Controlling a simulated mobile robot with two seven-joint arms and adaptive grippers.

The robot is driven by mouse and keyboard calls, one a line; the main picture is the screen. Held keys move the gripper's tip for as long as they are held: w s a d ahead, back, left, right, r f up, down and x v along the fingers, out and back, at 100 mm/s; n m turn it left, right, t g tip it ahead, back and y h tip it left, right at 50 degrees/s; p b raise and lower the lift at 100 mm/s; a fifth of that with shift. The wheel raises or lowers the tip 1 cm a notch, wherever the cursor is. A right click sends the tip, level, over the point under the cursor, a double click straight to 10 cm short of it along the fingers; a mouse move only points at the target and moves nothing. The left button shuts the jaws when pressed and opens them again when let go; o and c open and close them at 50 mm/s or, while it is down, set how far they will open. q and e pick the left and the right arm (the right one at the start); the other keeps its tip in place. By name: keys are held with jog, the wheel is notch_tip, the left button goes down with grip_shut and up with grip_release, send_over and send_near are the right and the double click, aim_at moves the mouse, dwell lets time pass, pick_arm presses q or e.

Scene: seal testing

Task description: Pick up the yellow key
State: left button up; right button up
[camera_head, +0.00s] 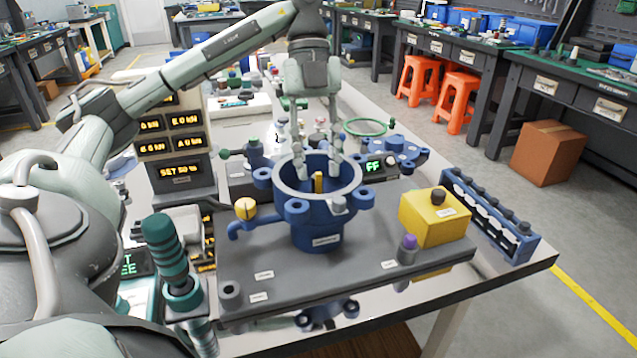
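The yellow key (318,182) stands upright inside the round opening of a blue flanged housing (318,226). Only its upper part shows above the dark interior. My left gripper (319,172) points down over the housing from above. Its two fingers are open, with the tips at the opening and the key between them in the picture. I see a gap on each side of the key, and no contact is visible. The lower part of the key is hidden in the housing. My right gripper is not in view.
The housing sits on a grey base plate (250,281) on the table. A yellow box (433,217) with a dark knob and a blue rack (490,217) stand to the right. A yellow ball on a blue lever (245,208) is at the left. A display panel (172,150) stands behind-left.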

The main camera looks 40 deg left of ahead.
aim_at(319, 184)
pick_arm(q)
jog(key=shift+x, duration=1.4)
grip_shut()
